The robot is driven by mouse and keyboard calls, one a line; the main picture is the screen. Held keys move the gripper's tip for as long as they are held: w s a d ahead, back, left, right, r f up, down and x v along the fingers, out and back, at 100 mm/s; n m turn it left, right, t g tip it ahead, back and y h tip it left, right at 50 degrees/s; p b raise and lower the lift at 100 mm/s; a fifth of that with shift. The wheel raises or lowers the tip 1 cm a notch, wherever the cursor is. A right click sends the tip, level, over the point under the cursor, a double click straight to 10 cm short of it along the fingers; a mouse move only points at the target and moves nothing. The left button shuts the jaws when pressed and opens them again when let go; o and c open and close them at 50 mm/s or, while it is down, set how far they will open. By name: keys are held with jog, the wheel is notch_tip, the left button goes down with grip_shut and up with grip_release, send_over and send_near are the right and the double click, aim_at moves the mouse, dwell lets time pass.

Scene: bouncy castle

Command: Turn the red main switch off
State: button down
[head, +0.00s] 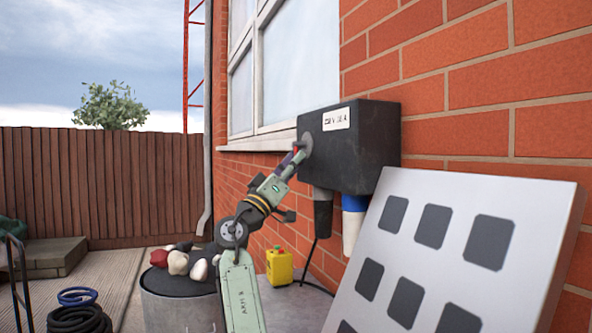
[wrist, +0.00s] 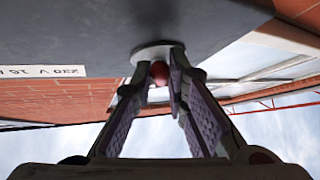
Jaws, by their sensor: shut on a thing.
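The red main switch (wrist: 159,72) shows in the wrist view as a small red knob on a round grey plate (wrist: 152,52) on the dark box. In the head view only a speck of red shows by my gripper (head: 298,155). The box (head: 365,150) is black, fixed to the brick wall, and has a white label (head: 336,119). My gripper (wrist: 160,75) reaches up to the box's left face, its fingertips closed around the red knob. The fingers hide the knob's sides, and I cannot tell its turned position.
Dark and blue-white plugs (head: 354,222) hang below the box. A white panel with dark squares (head: 460,250) leans at the right. A yellow box with a red button (head: 279,266) and a round drum (head: 180,300) bearing several objects stand below. A window (head: 285,70) is above left.

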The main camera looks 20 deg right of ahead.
jog(key=shift+w+a+f+m+g+h+p, duration=0.1)
jog(key=shift+w+m+g+h+p, duration=0.25)
jog(key=shift+m+g+h+p, duration=0.8)
jog(key=shift+w+d+m+g+h+p, duration=0.1)
jog(key=shift+w+m+g+h+p, duration=0.3)
jog(key=shift+m+g+p, duration=1.55)
jog(key=shift+w+a+f+m+g+h+p, duration=0.1)
jog(key=shift+w+m+g+h+p, duration=0.5)
jog(key=shift+m+g, duration=1.95)
jog(key=shift+s+m+t, duration=0.25)
jog(key=shift+m+t, duration=0.2)
jog(key=shift+m, duration=0.1)
jog(key=c, duration=1.6)
grip_release()
jog(key=v, duration=1.2)
jog(key=shift+f, duration=0.2)
